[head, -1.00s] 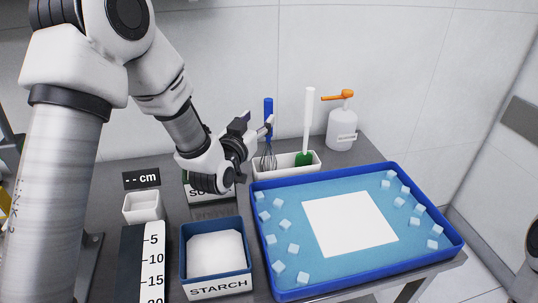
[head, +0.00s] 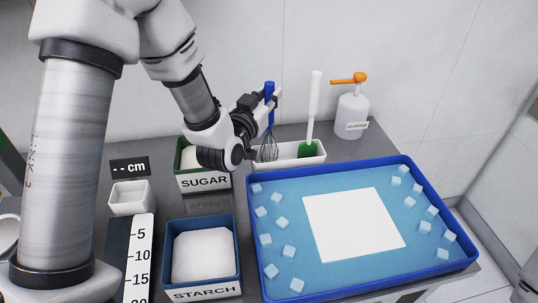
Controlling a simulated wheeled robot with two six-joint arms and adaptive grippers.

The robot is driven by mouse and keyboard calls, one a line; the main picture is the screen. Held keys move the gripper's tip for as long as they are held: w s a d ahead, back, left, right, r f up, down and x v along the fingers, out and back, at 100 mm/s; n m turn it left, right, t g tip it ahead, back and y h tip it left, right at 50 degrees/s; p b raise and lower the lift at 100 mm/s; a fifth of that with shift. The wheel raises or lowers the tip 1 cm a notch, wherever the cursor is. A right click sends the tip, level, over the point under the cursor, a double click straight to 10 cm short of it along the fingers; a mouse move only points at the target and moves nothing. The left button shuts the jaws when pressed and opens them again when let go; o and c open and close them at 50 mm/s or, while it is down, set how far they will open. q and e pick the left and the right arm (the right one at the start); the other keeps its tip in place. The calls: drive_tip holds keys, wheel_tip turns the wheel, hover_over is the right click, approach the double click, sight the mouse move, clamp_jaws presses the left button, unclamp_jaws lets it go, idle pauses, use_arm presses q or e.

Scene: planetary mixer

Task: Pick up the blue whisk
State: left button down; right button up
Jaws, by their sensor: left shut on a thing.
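The blue whisk has a blue handle (head: 269,89) and a wire head (head: 268,149). It stands upright at the left end of a white holder (head: 289,162) behind the blue tray. My left gripper (head: 270,100) reaches in from the left and is shut on the whisk's handle, above the wires. The lower end of the wires sits at or behind the holder's rim; I cannot tell whether it touches the holder. My right gripper is not in view.
A white brush with green bristles (head: 307,149) stands in the same holder. A dispenser bottle (head: 351,113) is behind right. A sugar bin (head: 204,182), starch bin (head: 203,292), small white container (head: 131,197) and blue tray (head: 440,270) with several cubes crowd the table.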

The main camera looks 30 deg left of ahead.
use_arm(q)
drive_tip(key=shift+s+f, duration=0.1)
drive_tip(key=shift+f, duration=0.15)
wheel_tip(320, 180, up, 10)
drive_tip(key=shift+p, duration=0.5)
drive_tip(key=shift+w, duration=0.2)
drive_tip(key=c, duration=1.7)
unclamp_jaws()
clamp_jaws()
